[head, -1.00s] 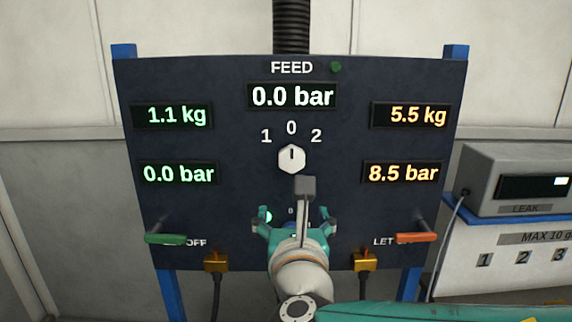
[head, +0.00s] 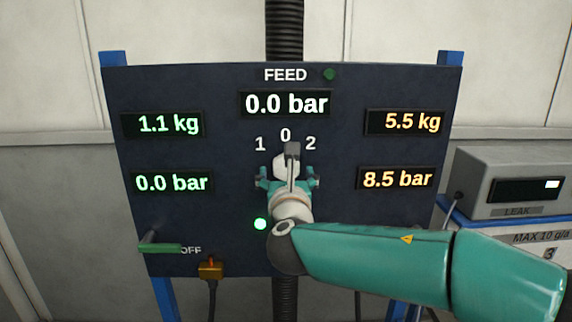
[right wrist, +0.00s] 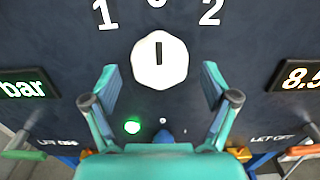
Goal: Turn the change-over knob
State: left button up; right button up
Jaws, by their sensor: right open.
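The white change-over knob (right wrist: 160,60) sits on the dark panel (head: 215,85) below the marks 1, 0 and 2. Its black pointer line is upright, towards 0, in the right wrist view. In the head view the knob (head: 284,160) is partly hidden by my right gripper (head: 288,180). The right gripper is open, its two teal fingers spread wide below and to either side of the knob. In the right wrist view the space between the fingertips (right wrist: 160,82) is empty, and I see no contact with the knob. My left gripper is not in view.
A green lever (head: 165,248) and an orange connector (head: 210,270) are at the panel's lower left. My right arm hides the lower right. A grey leak device (head: 510,185) stands at the right. A green lamp (head: 260,224) glows below the knob.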

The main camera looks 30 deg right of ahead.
jog(key=shift+x, duration=1.15)
jog(key=c, duration=1.2)
